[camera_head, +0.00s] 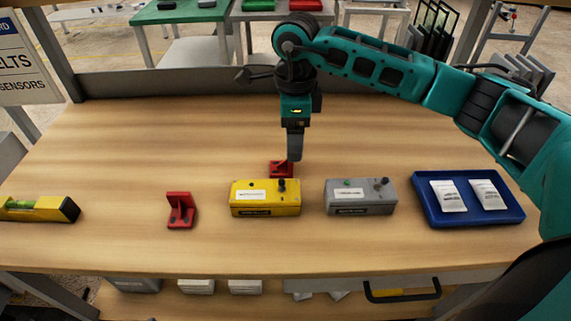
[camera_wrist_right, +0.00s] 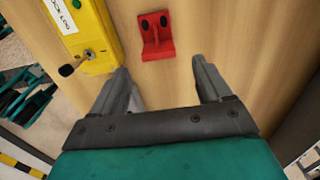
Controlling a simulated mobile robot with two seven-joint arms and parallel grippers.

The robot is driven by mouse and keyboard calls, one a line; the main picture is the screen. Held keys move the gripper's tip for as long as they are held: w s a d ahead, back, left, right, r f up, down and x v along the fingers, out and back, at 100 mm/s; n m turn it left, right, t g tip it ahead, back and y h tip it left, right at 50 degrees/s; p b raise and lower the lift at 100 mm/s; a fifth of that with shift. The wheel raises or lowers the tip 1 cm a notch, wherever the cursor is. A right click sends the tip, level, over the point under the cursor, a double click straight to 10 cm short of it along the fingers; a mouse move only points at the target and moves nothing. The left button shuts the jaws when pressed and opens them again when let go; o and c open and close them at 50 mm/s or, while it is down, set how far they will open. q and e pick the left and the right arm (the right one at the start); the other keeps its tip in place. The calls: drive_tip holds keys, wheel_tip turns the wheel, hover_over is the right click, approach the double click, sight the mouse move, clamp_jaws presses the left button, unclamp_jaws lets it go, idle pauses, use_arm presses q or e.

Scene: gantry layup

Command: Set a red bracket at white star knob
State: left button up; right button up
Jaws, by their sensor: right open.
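One red bracket (camera_head: 281,169) stands on the wooden table just behind the yellow box. Its base plate and upright, with two dark holes, show in the right wrist view (camera_wrist_right: 157,42). A second red bracket (camera_head: 180,211) stands farther left, nearer the front edge. My right gripper (camera_head: 294,156) points down above and beside the rear bracket. In the wrist view its open, empty fingers (camera_wrist_right: 163,82) stand apart, with the bracket beyond the tips. I cannot make out a white star knob; the knobs I see on the boxes look dark. My left gripper is not in view.
The yellow box (camera_head: 265,199) stands close in front of the rear bracket, the grey box (camera_head: 360,198) to its right. A blue tray (camera_head: 425,207) with two white packets is at right, a yellow level (camera_head: 38,210) at far left. The table's back left is clear.

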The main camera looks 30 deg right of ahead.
hover_over(281, 163)
drive_tip(key=s+d, duration=0.1)
drive_tip(key=s, duration=0.1)
wheel_tip(281, 163, down, 4)
drive_tip(key=shift+s+d+f, duration=0.1)
drive_tip(key=shift+d, duration=0.05)
drive_tip(key=shift+c, duration=0.2)
drive_tip(key=c, duration=1.2)
drive_tip(key=shift+c, duration=0.9)
drive_tip(key=shift+r, duration=0.25)
